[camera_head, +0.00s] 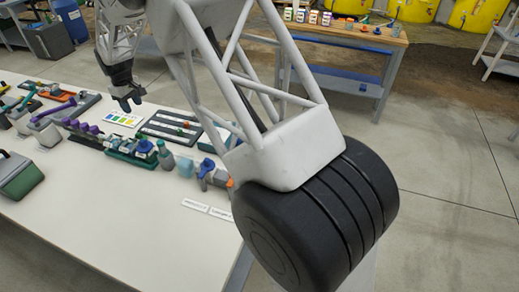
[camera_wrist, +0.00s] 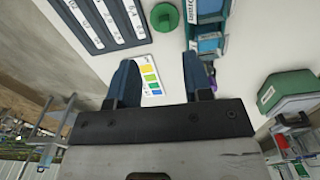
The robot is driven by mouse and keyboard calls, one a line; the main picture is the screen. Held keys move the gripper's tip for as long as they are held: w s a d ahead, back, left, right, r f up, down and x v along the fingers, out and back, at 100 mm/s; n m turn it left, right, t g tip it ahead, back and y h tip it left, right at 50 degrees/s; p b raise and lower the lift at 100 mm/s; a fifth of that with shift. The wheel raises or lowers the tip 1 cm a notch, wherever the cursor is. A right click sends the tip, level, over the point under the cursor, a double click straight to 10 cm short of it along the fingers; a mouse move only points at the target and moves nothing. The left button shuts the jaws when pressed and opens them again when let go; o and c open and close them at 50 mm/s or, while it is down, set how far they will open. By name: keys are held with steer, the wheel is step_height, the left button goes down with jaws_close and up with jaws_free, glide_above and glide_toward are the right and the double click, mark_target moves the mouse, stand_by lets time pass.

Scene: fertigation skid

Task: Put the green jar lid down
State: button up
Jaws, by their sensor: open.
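The green jar lid (camera_wrist: 165,17) is a round green disc with a raised middle. It lies on the white table top at the top of the wrist view, between a dark labelled tray and a blue tray. I cannot make it out surely in the head view. My gripper (camera_wrist: 160,66) is open, with its two dark blue fingers wide apart and nothing between them. The lid lies beyond the fingertips, apart from them. In the head view my gripper (camera_head: 127,101) hangs above the table's far side.
A dark labelled tray (camera_head: 159,133) and a colour card (camera_head: 124,119) lie near my gripper. The white table's near part (camera_head: 110,225) is clear.

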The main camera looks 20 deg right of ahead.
steer(key=s+d+r+m, duration=0.1)
steer(key=s+d+r, duration=0.45)
steer(key=s, duration=0.25)
steer(key=s+d+r+m+t, duration=0.1)
steer(key=s+d+r+m, duration=0.1)
steer(key=s+d+r, duration=0.55)
steer(key=s+d+r+m, duration=0.1)
steer(key=s+d+r, duration=0.3)
steer(key=s, duration=0.6)
steer(key=s+d+m, duration=0.2)
steer(key=s+d, duration=0.2)
steer(key=s, duration=1.1)
steer(key=s+d+m+t, duration=0.1)
steer(key=s+d, duration=0.3)
steer(key=s, duration=1.2)
steer(key=shift+f+m, duration=0.4)
steer(key=shift+m, duration=0.4)
